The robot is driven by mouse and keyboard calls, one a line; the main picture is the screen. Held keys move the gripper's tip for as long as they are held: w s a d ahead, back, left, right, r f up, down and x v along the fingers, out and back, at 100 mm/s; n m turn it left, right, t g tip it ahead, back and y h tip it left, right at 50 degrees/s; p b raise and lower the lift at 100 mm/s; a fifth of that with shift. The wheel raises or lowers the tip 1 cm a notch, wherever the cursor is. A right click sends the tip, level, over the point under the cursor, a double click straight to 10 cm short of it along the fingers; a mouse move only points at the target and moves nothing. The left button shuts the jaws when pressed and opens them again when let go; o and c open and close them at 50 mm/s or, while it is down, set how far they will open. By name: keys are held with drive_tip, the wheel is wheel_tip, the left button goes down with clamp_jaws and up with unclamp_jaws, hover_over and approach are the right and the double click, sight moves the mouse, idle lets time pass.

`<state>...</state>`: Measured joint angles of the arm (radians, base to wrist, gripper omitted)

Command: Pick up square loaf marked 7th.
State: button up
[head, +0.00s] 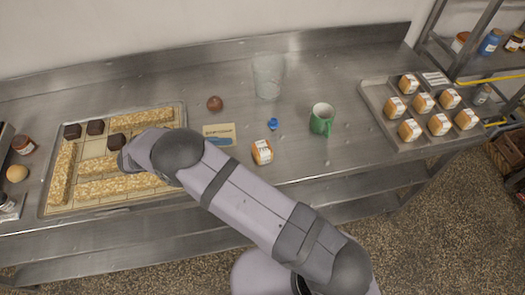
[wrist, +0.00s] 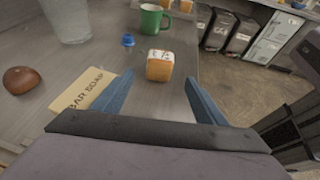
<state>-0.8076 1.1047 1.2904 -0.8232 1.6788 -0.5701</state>
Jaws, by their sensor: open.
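A small square loaf (head: 262,152) with an orange-brown body and a white marked top sits alone on the steel counter, near its front edge. In the wrist view the loaf (wrist: 159,66) is upright, ahead of my gripper and roughly centred between the fingers; the mark on its top is too small to read. My gripper (wrist: 159,78) is open, its two blue fingers apart with nothing held. The fingers do not show in the head view, where my arm covers part of the counter. Several similar loaves (head: 423,102) stand on a tray at the right; their marks are unreadable.
The loaf tray (head: 378,99) is right. A board of pale bars and dark cubes (head: 96,127) is left.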

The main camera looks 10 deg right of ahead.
sight(254, 152)
drive_tip(key=p+x, duration=0.3)
drive_tip(key=x, duration=0.2)
drive_tip(key=shift+d, duration=0.4)
drive_tip(key=shift+w+d+f+p, duration=0.1)
drive_tip(key=shift+d+f+p, duration=0.2)
drive_tip(key=shift+d+f, duration=0.1)
drive_tip(key=shift+w+d+p, duration=0.1)
drive_tip(key=shift+d+p, duration=0.8)
drive_tip(key=shift+p, duration=0.05)
drive_tip(key=p+x, duration=0.1)
drive_tip(key=x, duration=0.1)
drive_tip(key=shift+w+d+f+p, duration=0.1)
drive_tip(key=shift+d+f+p, duration=0.1)
drive_tip(key=shift+d+p, duration=0.15)
drive_tip(key=shift+d+f, duration=0.25)
drive_tip(key=shift+d, duration=0.05)
drive_tip(key=c, duration=1.1)
